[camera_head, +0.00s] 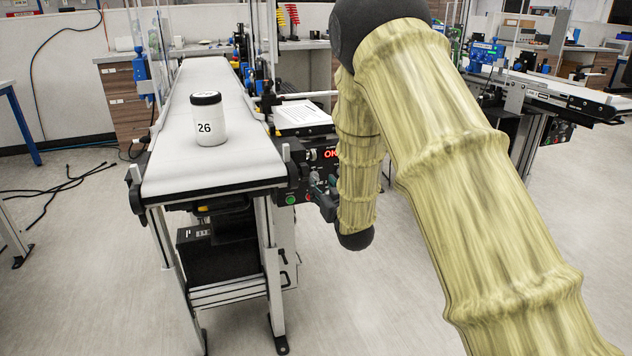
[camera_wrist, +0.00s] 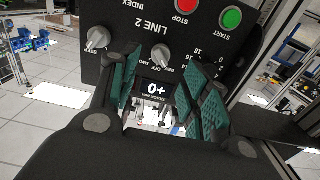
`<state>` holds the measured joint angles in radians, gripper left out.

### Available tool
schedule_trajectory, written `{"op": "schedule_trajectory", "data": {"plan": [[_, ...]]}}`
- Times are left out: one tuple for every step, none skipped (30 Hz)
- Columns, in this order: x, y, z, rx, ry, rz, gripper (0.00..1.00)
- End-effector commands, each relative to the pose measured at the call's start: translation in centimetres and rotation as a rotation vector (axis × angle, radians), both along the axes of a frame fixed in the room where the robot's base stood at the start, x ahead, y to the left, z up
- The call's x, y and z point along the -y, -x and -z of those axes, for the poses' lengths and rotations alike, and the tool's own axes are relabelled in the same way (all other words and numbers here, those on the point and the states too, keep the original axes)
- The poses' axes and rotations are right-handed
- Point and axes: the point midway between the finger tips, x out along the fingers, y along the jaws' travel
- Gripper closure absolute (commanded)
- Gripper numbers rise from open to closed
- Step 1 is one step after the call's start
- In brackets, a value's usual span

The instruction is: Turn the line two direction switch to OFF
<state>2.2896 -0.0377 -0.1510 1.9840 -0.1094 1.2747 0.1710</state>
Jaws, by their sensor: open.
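The line two control panel (camera_wrist: 140,22) fills the top of the wrist view, its lettering upside down. The direction switch (camera_wrist: 161,57) is a grey knob with REV and FWD lettering beside it; its exact setting is hard to read. My gripper (camera_wrist: 163,92) is open, with its teal ridged fingers spread on either side below the knob in the picture. No contact with the knob shows. In the head view my gripper (camera_head: 328,203) is at the panel on the conveyor's right side, partly hidden by my arm.
The panel also has another grey knob (camera_wrist: 98,38), a red STOP button (camera_wrist: 186,4), a green START button (camera_wrist: 231,18) and a small display (camera_wrist: 156,89). A white jar (camera_head: 208,118) marked 26 stands on the conveyor belt (camera_head: 190,168). Open floor lies in front.

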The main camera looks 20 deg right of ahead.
Motion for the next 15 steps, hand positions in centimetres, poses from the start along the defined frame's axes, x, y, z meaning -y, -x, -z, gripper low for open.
{"op": "schedule_trajectory", "data": {"plan": [[-0.1,-0.9,0.1,0.002,0.001,-0.001,0.53],[-0.1,-1.4,0.1,0.001,0.001,-0.001,0.53],[-0.1,-2.0,0.1,0.001,0.001,-0.001,0.53],[-0.1,-2.4,0.1,0.001,0.001,-0.001,0.53],[-0.1,-2.9,0.1,0.002,0.001,-0.001,0.53],[-0.2,-3.4,0.1,0.001,0.001,-0.001,0.53],[-0.2,-3.8,0.1,0.001,0.001,-0.001,0.53],[-0.2,-4.1,0.1,0.002,0.000,-0.001,0.53],[-0.2,-4.5,0.1,0.000,0.000,-0.001,0.53],[-0.2,-4.8,0.1,0.000,0.000,-0.001,0.53],[-0.2,-5.0,0.1,0.000,0.000,-0.001,0.53],[-0.2,-5.3,0.1,0.000,0.000,-0.001,0.53],[-0.2,-5.4,0.1,0.000,0.000,-0.001,0.53],[-0.2,-5.6,0.1,0.000,0.000,-0.001,0.53],[-0.2,-5.7,0.1,-0.001,0.000,-0.001,0.53]]}}
